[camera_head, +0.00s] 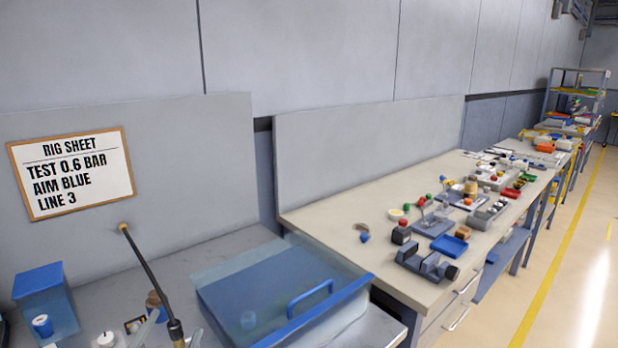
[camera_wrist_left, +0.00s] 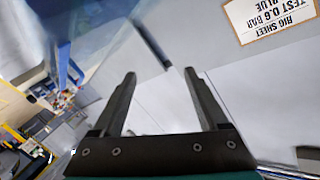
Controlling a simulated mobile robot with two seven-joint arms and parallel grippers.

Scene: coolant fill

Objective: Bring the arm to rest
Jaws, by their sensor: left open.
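My left gripper (camera_wrist_left: 160,74) shows in the left wrist view with its two dark fingers wide apart. It is open, with nothing between the fingers. In that view the fingers point toward a pale grey surface, and the rig sheet (camera_wrist_left: 272,18) appears upside down at the upper right. In the head view I cannot clearly make out the left gripper's fingers. My right gripper is in neither view.
The near bench holds a clear-and-blue box (camera_head: 265,290) with a blue handle, a blue container (camera_head: 45,300) and a thin dark wand (camera_head: 150,275) with a yellow tip. A cluttered bench (camera_head: 330,215) stands to the right. The floor (camera_head: 570,270) beyond it is clear.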

